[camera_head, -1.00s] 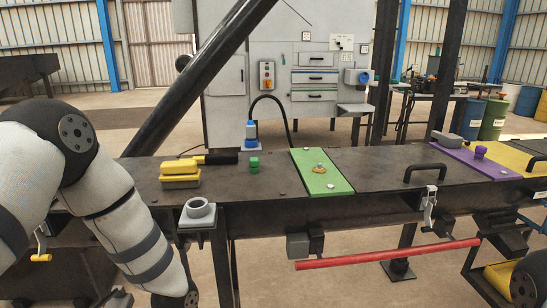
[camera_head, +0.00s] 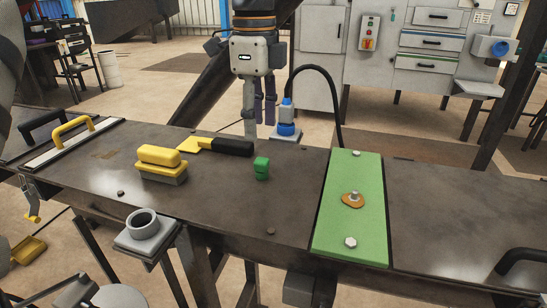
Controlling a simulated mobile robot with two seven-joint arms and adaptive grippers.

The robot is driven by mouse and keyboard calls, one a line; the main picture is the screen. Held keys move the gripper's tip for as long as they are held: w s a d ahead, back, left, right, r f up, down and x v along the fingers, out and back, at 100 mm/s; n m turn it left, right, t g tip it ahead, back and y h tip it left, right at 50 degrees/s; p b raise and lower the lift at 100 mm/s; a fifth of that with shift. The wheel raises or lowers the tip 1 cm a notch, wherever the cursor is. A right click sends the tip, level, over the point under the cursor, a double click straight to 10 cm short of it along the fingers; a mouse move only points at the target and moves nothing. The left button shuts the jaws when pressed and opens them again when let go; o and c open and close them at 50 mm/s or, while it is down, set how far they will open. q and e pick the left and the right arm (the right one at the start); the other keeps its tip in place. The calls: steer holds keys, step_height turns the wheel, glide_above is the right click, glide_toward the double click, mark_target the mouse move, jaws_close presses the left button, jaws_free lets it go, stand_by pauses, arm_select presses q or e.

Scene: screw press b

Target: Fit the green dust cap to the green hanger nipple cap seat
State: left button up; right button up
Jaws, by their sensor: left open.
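The green dust cap (camera_head: 261,168) stands on the dark bench, right of the yellow brush and left of the green plate (camera_head: 372,226). The green plate carries a short metal nipple on an orange-brown washer (camera_head: 353,200), with a bolt head near each end. The nipple is bare. My left gripper (camera_head: 259,122) hangs pointing down at the bench's far side, beyond the dust cap and apart from it. It is open and holds nothing. Its fingertips are small and hard to tell from the background. My right gripper is not in view.
A yellow brush (camera_head: 161,165) and a black-handled yellow scraper (camera_head: 222,146) lie left of the cap. A grey cup (camera_head: 143,223) sits at the front edge.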

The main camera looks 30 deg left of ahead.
mark_target(262, 160)
arm_select(q)
steer(key=f, duration=0.9)
steer(key=shift+w+f, duration=0.1)
steer(key=shift+w, duration=0.2)
steer(key=shift+d, duration=0.1)
steer(key=c, duration=0.9)
